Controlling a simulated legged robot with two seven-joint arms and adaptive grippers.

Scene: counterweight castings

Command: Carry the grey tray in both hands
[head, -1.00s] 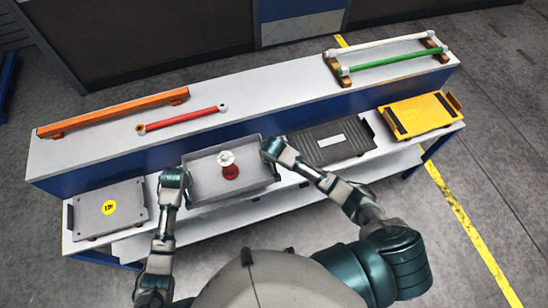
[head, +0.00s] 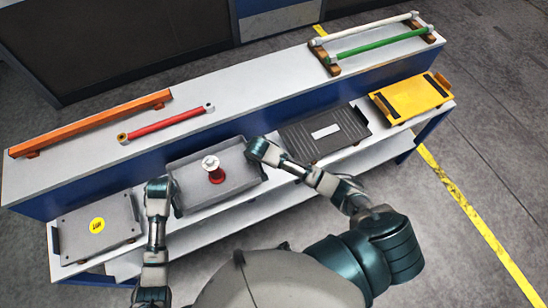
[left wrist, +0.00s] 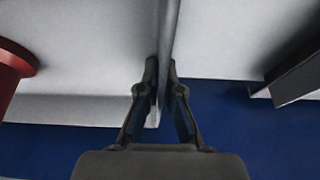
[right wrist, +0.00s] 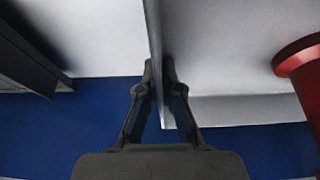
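The grey tray (head: 194,205) is an open box at the front of the lower shelf in the head view. A red spool with a white top (head: 214,170) stands upright inside it. My left gripper (head: 160,186) is at the tray's left end and my right gripper (head: 257,148) at its right end. In the left wrist view, the fingers (left wrist: 162,75) are closed on either side of the tray's end wall (left wrist: 169,30). In the right wrist view, the fingers (right wrist: 157,75) pinch the opposite wall (right wrist: 155,30). I cannot tell whether the tray's base touches the shelf.
A grey plate with a yellow sticker (head: 82,232) lies left of the tray. A dark ribbed plate (head: 350,128) and a yellow plate (head: 425,98) lie right. The upper shelf holds an orange bar (head: 90,124), red rod (head: 165,124), white rod (head: 368,36) and green rod (head: 380,45).

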